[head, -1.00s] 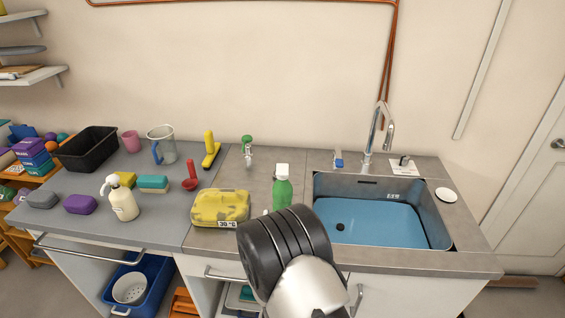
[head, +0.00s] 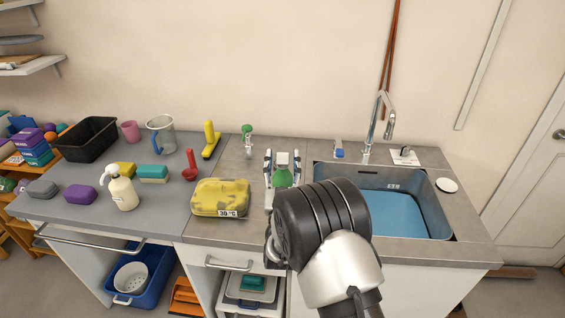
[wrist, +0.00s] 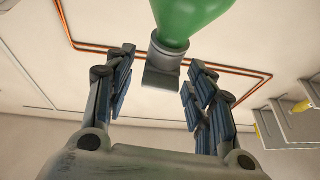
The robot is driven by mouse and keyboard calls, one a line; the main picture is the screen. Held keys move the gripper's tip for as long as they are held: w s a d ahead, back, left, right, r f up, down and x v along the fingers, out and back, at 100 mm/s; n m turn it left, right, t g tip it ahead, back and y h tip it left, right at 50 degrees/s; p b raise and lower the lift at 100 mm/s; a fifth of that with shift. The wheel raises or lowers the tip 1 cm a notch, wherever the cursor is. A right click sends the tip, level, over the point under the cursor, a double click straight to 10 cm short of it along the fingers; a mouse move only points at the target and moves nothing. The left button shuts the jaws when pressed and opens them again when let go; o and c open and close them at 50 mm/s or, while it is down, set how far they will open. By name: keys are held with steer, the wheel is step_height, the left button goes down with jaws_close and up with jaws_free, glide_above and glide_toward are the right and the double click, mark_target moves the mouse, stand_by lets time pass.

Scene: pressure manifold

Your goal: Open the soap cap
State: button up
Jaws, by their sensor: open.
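The green soap bottle (head: 282,178) stands upright on the counter left of the sink, with a white-grey cap (head: 283,158) on top. My gripper (head: 282,156) is open, with one finger on each side of the cap. In the wrist view the green bottle (wrist: 190,18) shows at the top, and its cap (wrist: 161,65) lies between my two spread fingers (wrist: 162,60). Gaps show on both sides of the cap. The cap looks shut. My arm hides the lower front of the bottle in the head view.
A yellow stained case (head: 220,197) lies just left of the bottle. The sink (head: 400,215) with blue water is to the right. A small green-topped tap (head: 247,140) stands behind. A white pump bottle (head: 122,190) is further left.

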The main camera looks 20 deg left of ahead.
steer(key=shift+c, duration=0.4)
steer(key=c, duration=1)
